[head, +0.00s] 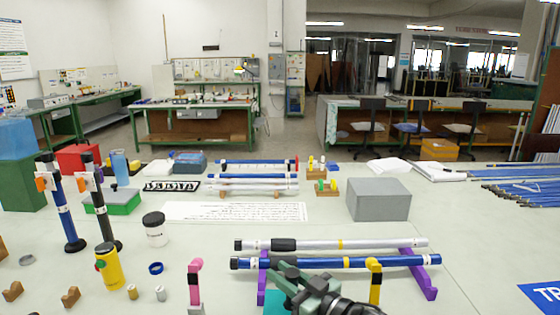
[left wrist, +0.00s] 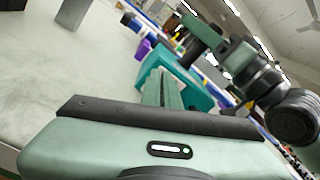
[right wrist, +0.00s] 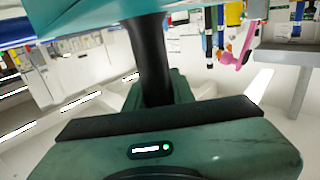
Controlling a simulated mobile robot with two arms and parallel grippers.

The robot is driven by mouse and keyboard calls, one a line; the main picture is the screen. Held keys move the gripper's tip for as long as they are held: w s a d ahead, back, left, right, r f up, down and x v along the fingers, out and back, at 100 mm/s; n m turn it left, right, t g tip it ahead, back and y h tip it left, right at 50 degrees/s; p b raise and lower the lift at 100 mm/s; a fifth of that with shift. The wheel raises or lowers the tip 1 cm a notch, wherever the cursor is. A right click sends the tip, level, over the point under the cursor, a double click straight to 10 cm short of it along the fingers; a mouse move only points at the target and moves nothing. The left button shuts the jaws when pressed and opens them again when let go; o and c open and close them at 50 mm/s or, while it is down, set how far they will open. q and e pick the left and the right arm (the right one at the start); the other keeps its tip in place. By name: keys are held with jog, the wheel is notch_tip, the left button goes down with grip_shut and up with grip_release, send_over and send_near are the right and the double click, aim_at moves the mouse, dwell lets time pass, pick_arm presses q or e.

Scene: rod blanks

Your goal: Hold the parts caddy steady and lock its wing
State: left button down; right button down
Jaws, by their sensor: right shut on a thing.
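The teal parts caddy (head: 271,303) shows only in part at the bottom of the head view, behind my right gripper (head: 284,270). In the left wrist view the caddy (left wrist: 196,88) stands on the pale bench, with my right gripper at its upper edge. In the right wrist view its teal wall (right wrist: 90,15) fills the top, close to the black finger; my right gripper is shut on it. My left gripper (left wrist: 163,85) points toward the caddy in the left wrist view; its jaw opening cannot be made out. The wing and its lock cannot be told apart.
Rods (head: 340,262) lie on purple stands (head: 420,275) just behind the caddy. A pink clamp-like post (head: 195,280) is at its left, a yellow one (head: 375,280) at its right. A grey box (head: 378,200) stands farther back. The bench right of the rods is largely clear.

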pick_arm(q)
jog(key=shift+s+d+f, duration=0.1)
jog(key=shift+d+f, duration=0.1)
jog(key=shift+d, duration=0.1)
jog(key=shift+d+r, duration=0.5)
jog(key=shift+d, duration=0.15)
jog(key=shift+r, duration=0.1)
jog(key=shift+r, duration=0.35)
jog(key=shift+s+a, duration=0.15)
jog(key=shift+s, duration=1.3)
jog(key=shift+s+a, duration=0.1)
jog(key=shift+s, duration=1.35)
jog(key=a, duration=0.2)
jog(key=a+f, duration=0.1)
jog(key=shift+s+f, duration=0.1)
jog(key=shift+s, duration=0.3)
jog(key=shift+w+d, duration=0.15)
jog(key=shift+w, duration=1.6)
jog(key=shift+w+d, duration=0.15)
jog(key=shift+w, duration=1.6)
